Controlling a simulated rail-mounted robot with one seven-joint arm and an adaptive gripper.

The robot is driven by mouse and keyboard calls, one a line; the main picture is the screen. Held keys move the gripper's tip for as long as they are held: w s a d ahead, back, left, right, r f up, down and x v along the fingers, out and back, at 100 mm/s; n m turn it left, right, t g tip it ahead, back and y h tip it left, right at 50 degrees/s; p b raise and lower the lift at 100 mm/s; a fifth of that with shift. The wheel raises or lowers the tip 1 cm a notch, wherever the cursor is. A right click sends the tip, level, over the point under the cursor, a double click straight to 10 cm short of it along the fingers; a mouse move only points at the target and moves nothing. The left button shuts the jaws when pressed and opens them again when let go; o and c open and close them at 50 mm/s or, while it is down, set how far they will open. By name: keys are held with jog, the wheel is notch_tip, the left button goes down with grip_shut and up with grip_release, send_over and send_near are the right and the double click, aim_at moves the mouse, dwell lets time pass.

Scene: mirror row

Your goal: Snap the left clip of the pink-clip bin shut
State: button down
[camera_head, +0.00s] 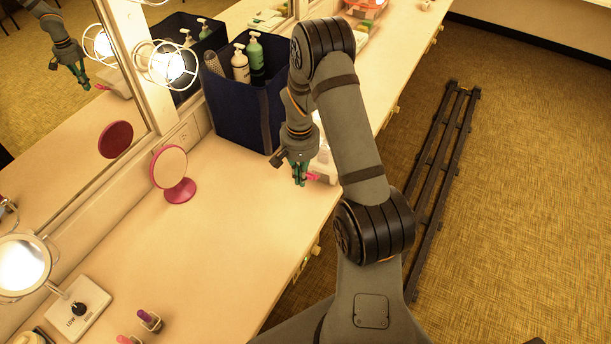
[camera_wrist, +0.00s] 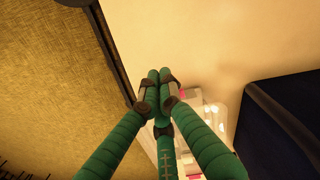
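The pink-clip bin (camera_head: 326,168) is a pale, see-through box on the counter, mostly hidden behind my arm in the head view. A pink clip (camera_head: 313,177) shows at its near side, right beside my fingertips. In the wrist view the bin (camera_wrist: 207,112) lies partly behind my fingers, with a bit of pink (camera_wrist: 184,92) close to them. My gripper (camera_head: 301,184) points down at the bin's near end. Its green fingers (camera_wrist: 159,74) are together, with nothing seen between them. I cannot tell whether they touch the clip or how far the clip stands open.
A dark blue caddy (camera_head: 238,112) with bottles stands behind the bin, close by. A pink round mirror (camera_head: 170,168) stands to the left. The counter (camera_head: 225,245) is clear in front of it. The counter's front edge runs close beside my gripper. Nail polish bottles (camera_head: 149,320) stand at the near end.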

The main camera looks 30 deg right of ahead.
aim_at(311, 163)
jog(key=shift+f, duration=0.1)
notch_tip(311, 163, down, 3)
jog(key=b, duration=0.3)
jog(key=shift+f+b, duration=0.15)
jog(key=shift+b, duration=0.15)
jog(key=shift+w+d+r+p, duration=0.4)
jog(key=shift+w+d, duration=0.35)
jog(key=shift+d, duration=0.25)
jog(key=shift+w+d+r+p, duration=0.25)
jog(key=shift+w+d+p, duration=0.15)
jog(key=shift+w+d, duration=0.5)
jog(key=shift+w+d+r+p, duration=0.4)
jog(key=shift+w+d, duration=0.2)
jog(key=shift+d, duration=0.5)
jog(key=r+p, duration=0.1)
jog(key=r, duration=0.1)
jog(key=r+p, duration=0.2)
jog(key=r, duration=0.1)
jog(key=shift+s+a+r, duration=0.3)
jog(key=shift+s+a, duration=0.05)
jog(key=shift+a, duration=0.05)
